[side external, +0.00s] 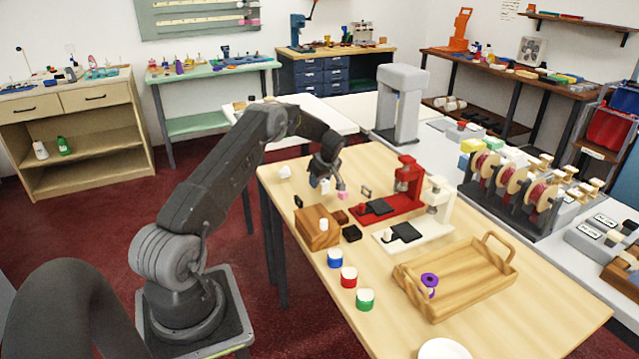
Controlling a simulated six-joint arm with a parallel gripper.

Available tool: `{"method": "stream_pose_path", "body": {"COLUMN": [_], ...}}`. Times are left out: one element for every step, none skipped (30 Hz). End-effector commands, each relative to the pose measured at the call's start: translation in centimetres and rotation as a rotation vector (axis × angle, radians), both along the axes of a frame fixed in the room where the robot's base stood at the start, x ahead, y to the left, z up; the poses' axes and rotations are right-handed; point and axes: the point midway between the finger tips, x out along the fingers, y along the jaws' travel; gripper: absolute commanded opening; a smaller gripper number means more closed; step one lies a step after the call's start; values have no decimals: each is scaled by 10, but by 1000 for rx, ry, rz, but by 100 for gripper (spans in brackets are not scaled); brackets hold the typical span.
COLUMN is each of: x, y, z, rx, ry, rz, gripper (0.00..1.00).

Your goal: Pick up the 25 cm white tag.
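My gripper (331,187) hangs over the far left part of the wooden table, pointing down. Its fingers are too small to tell whether they are open or shut. A small pink piece (343,196) shows just below its tip; I cannot tell whether they touch. No tag marked 25 cm can be read in this view. A small white item (284,172) lies near the table's far left edge, left of my gripper. Small dark-edged pieces stand right of the gripper (366,191) and to its left (298,201); their markings are unreadable.
A wooden block (312,236), a red press (409,178) and a cream press (442,204) stand near my gripper. A wooden tray (470,293) holds a purple spool (429,281).

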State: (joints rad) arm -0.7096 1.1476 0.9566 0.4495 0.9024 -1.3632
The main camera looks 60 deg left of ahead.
Motion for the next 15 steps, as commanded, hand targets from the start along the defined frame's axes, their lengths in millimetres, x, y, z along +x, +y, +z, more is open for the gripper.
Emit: {"method": "stream_pose_path", "body": {"x": [0, 0, 0, 0, 0, 0, 0, 0, 0, 0, 0, 0, 0, 0, 0], "y": [0, 0, 0, 0, 0, 0, 0, 0, 0, 0, 0, 0, 0, 0, 0], "z": [0, 0, 0, 0, 0, 0, 0, 0, 0, 0, 0, 0, 0, 0, 1], "rx": [0, 0, 0, 0, 0, 0, 0, 0, 0, 0, 0, 0, 0, 0, 0], "ry": [0, 0, 0, 0, 0, 0, 0, 0, 0, 0, 0, 0, 0, 0, 0], "rz": [0, 0, 0, 0, 0, 0, 0, 0, 0, 0, 0, 0, 0, 0, 0], "gripper": [35, 32, 28, 26, 23, 19, 16, 13, 11, 11, 11, 11, 11, 11, 11]}}
